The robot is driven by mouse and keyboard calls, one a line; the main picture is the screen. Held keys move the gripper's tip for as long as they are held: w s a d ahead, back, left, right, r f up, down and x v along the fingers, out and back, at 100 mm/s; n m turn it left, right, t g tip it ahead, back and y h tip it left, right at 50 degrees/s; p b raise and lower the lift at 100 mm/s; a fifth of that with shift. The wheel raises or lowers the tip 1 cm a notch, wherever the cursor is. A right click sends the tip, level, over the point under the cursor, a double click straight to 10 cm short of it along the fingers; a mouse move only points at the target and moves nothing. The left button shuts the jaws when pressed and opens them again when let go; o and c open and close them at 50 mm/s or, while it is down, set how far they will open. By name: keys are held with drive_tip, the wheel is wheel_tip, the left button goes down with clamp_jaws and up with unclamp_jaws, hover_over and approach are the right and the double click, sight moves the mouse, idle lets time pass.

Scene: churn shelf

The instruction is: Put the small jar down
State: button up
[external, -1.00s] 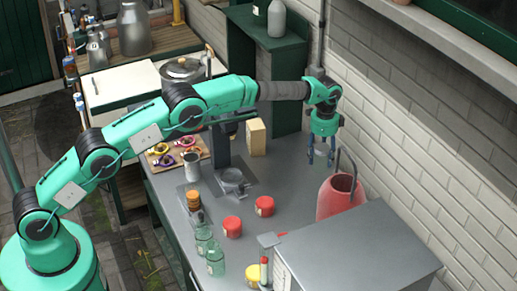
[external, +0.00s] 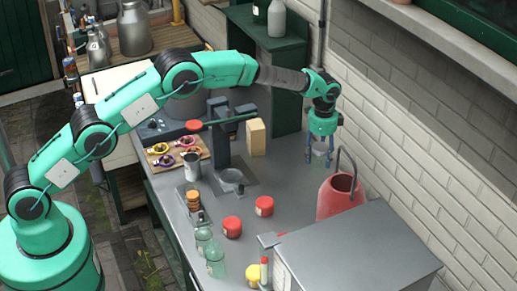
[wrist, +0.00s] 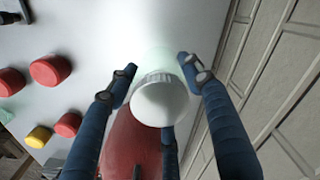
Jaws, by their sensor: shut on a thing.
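The small jar (wrist: 160,98) has a white ribbed lid and a pale, see-through body. In the external view my gripper (external: 319,158) points down over the back of the grey counter (external: 285,180), near the brick wall. The jar shows there only as a small pale patch between the fingers. I cannot tell whether its base touches the counter.
A red can with a tall handle (external: 336,198) stands close to the right and front of my gripper. Red-lidded jars (external: 264,206) stand farther left. A grey box (external: 355,245) fills the front right.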

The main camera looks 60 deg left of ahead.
sight(316, 158)
drive_tip(key=s+d+r+p, duration=0.1)
drive_tip(key=p, duration=0.1)
drive_tip(key=s+r+p, duration=0.1)
drive_tip(key=p, duration=0.1)
drive_tip(key=shift+s+d+r, duration=0.25)
drive_tip(key=shift+s+d, duration=0.05)
drive_tip(key=shift+d, duration=0.1)
drive_tip(key=shift+s+d+r+p, duration=0.2)
drive_tip(key=shift+s+d+p, duration=0.1)
drive_tip(key=shift+s+p, duration=0.3)
drive_tip(key=shift+f, duration=0.15)
wheel_tip(316, 158, down, 6)
drive_tip(key=shift+f+p, duration=0.4)
drive_tip(key=shift+f, duration=1.45)
drive_tip(key=shift+f, duration=0.2)
drive_tip(key=o, duration=1.3)
